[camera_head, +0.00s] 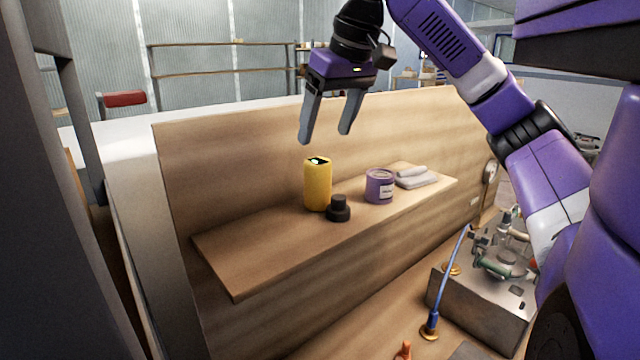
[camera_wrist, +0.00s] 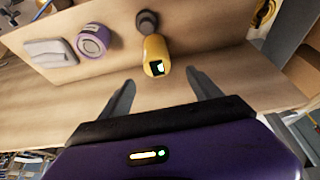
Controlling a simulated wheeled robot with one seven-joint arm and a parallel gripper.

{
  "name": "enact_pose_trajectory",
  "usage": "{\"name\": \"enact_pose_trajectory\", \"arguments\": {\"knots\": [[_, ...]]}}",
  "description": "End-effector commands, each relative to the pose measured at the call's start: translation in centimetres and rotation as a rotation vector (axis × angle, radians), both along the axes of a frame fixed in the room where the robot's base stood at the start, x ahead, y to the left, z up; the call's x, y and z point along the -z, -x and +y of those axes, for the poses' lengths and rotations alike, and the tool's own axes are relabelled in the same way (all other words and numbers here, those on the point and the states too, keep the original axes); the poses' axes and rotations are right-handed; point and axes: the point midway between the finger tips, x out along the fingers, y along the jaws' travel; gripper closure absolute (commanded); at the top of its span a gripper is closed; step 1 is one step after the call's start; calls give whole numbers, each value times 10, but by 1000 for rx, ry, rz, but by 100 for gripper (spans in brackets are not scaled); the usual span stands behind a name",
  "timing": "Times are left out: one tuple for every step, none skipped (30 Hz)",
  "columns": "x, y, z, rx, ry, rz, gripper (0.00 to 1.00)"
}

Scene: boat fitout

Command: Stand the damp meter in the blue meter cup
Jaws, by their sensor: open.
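A yellow upright body with a dark and white patch on its top, which looks like the damp meter (camera_head: 317,187), stands on the wooden shelf. It also shows in the wrist view (camera_wrist: 155,52), just beyond the fingertips. My gripper (camera_head: 325,136) is open and empty, above the yellow body and apart from it. In the wrist view its two fingers (camera_wrist: 160,77) spread either side, with the yellow body ahead between their lines. I cannot make out a blue cup in either view.
On the wooden shelf (camera_head: 240,268), a black knobbed piece (camera_head: 338,210) stands close beside the yellow body. A wooden panel rises behind. The shelf's left end is clear.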

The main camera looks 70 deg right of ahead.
Motion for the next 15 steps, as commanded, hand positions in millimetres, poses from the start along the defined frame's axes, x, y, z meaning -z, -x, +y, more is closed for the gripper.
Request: {"name": "enact_pose_trajectory", "arguments": {"knots": [[3,-1,-1,7,-4,-1,27],[5,-2,-1,9,-6,-2,27],[9,-3,-2,9,-6,-2,27],[12,-4,-3,10,-5,-2,27],[15,-5,-4,9,-4,-2,27],[19,-6,-4,8,-4,-2,27],[21,-7,-5,7,-4,-3,27],[23,-8,-6,7,-4,-3,27],[26,-9,-7,8,-3,-3,27],[29,-9,-8,8,-2,-3,27],[32,-10,-10,9,-3,-2,27],[37,-10,-11,9,-3,-2,27],[41,-12,-13,9,-4,-1,27],[45,-13,-14,9,-4,-2,27],[51,-14,-16,8,-2,-3,27]]}}
